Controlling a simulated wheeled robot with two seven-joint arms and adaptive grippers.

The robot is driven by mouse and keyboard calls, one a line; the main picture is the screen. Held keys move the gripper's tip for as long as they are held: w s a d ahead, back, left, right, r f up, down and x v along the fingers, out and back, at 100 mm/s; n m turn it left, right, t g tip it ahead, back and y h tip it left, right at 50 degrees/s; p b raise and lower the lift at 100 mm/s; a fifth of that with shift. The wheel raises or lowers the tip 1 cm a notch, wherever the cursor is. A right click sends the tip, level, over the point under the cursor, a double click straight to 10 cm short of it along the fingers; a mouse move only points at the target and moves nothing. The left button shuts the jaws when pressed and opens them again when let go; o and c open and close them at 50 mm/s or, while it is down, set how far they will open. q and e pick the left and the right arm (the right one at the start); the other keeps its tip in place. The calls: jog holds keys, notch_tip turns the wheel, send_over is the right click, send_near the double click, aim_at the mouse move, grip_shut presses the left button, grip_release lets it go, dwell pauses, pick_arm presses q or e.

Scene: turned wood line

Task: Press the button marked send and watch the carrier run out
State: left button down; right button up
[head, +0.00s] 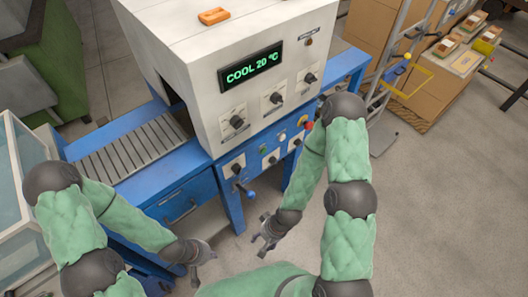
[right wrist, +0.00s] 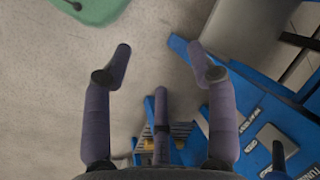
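A white machine (head: 250,50) with a green display reading "COOL 20 °C" stands on a blue frame. The blue front panel (head: 262,160) below it carries knobs, a green button (head: 263,149), a red button (head: 309,125) and other small controls. Their labels are too small to read, so I cannot tell which is marked send. No carrier can be made out. My right gripper (head: 268,232) is open and empty, below and in front of the panel; its spread fingers show in the right wrist view (right wrist: 160,58). My left gripper (head: 203,254) is lower left of the panel, its fingers unclear.
A roller conveyor (head: 130,150) runs into the machine's left side. A blue-handled lever (head: 248,193) juts from the panel. A glass-sided case (head: 18,185) stands at left. Cartons (head: 440,85) and a ladder-like rack are at the right. Grey floor is open at lower right.

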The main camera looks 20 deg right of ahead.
grip_shut()
dwell(1.2)
